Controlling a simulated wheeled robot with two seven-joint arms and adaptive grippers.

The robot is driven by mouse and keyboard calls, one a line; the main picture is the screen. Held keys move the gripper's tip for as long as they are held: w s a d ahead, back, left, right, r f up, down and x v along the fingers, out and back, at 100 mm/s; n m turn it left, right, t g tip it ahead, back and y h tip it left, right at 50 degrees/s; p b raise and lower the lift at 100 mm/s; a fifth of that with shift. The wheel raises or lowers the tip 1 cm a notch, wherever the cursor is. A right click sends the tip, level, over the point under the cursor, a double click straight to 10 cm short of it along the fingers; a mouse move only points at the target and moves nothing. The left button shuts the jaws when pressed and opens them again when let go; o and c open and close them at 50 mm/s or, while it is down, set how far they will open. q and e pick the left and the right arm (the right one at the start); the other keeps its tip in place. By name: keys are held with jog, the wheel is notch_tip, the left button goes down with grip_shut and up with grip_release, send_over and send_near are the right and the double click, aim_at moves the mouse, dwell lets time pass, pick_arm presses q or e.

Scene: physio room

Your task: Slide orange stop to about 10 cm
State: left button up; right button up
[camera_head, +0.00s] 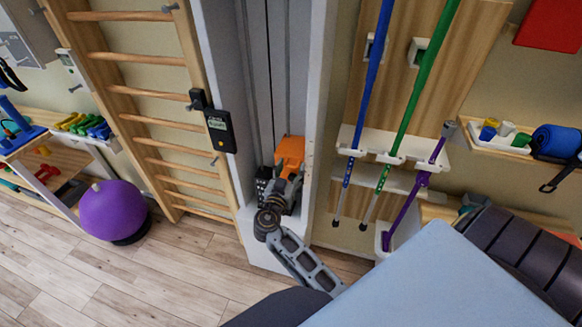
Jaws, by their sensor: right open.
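The orange stop (290,153) sits low in a tall white and grey vertical track (262,85) near the middle of the view. A black part with small light marks (264,180) is just left of and below it. My right gripper (286,183) is open, at the lower part of the stop and partly in front of it. I cannot tell whether its fingers touch the stop. My left gripper is not in view.
Wooden wall bars (150,90) stand left of the track, with a purple ball (112,210) on the floor. Blue and green poles (410,95) hang in a rack to the right. A light-blue padded surface (440,285) fills the lower right.

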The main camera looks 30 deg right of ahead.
aim_at(291, 163)
jog(key=shift+a, duration=0.1)
jog(key=shift+c, duration=0.2)
grip_shut()
jog(key=shift+r+b, duration=0.3)
jog(key=shift+r, duration=1.45)
jog(key=shift+o, duration=0.2)
grip_release()
jog(key=shift+s+f, duration=0.1)
